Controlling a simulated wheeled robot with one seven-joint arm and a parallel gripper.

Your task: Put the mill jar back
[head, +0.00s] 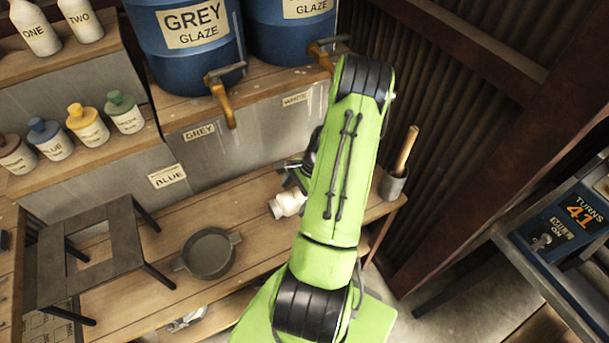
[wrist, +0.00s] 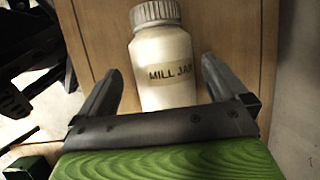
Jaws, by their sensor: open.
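The mill jar (wrist: 165,60) is a cream jar with a ribbed lid, labelled "MILL JAR", on the wooden bench in the wrist view. In the head view a white jar (head: 288,204), likely the same one, shows on the bench left of my green arm, partly hidden by it. My gripper (wrist: 160,85) is open, with one finger on each side of the jar's lower part. Gaps show between the fingers and the jar. In the head view the gripper is mostly hidden behind my arm.
A dark pan (head: 209,254) and a dark metal stand (head: 90,250) are on the bench to the left. A grey pot with a wooden handle (head: 392,185) is on the right. Blue glaze barrels (head: 187,50) stand above. A control panel (head: 570,225) reads "TURNS 41".

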